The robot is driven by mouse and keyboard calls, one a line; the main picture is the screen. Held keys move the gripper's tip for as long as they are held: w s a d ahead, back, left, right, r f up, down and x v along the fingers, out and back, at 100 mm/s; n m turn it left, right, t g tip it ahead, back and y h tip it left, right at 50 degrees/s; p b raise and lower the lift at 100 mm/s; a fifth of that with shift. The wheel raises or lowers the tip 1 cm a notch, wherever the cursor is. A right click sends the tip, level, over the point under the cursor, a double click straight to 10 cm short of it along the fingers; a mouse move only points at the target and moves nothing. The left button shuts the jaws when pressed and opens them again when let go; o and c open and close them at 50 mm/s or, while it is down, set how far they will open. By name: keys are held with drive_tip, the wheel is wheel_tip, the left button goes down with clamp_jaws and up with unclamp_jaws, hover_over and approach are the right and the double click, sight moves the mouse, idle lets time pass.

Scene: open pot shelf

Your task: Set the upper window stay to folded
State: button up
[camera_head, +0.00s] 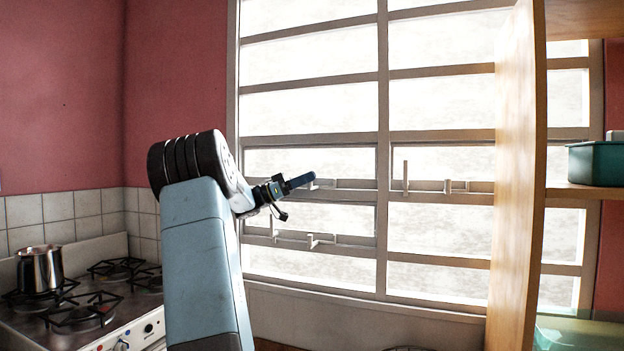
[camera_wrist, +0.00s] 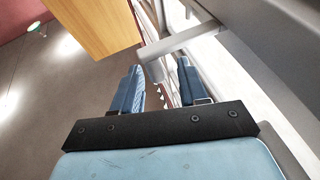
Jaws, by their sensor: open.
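The window (camera_head: 310,110) has pale frames and bright panes. The upper window stay (camera_head: 324,184) is a thin pale bar on the frame at mid-height, partly hidden behind my gripper (camera_head: 300,182). In the wrist view, a grey bar with a knob-like end (camera_wrist: 178,43), apparently this stay, sticks out from the frame. Its end lies between the blue fingertips of my gripper (camera_wrist: 159,67). The fingers are apart, with visible space beside the bar; I cannot tell whether either touches it. A similar lower stay (camera_head: 320,239) shows below.
A wooden shelf side panel (camera_head: 518,170) stands to the right, with a green pot (camera_head: 595,163) on its shelf. A stove (camera_head: 110,315) with a metal pot (camera_head: 40,269) is at lower left. More pale fittings (camera_head: 448,187) sit on the right window frame.

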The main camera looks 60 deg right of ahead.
drive_tip(key=v, duration=1.3)
drive_tip(key=shift+w, duration=0.2)
drive_tip(key=shift+f, duration=0.15)
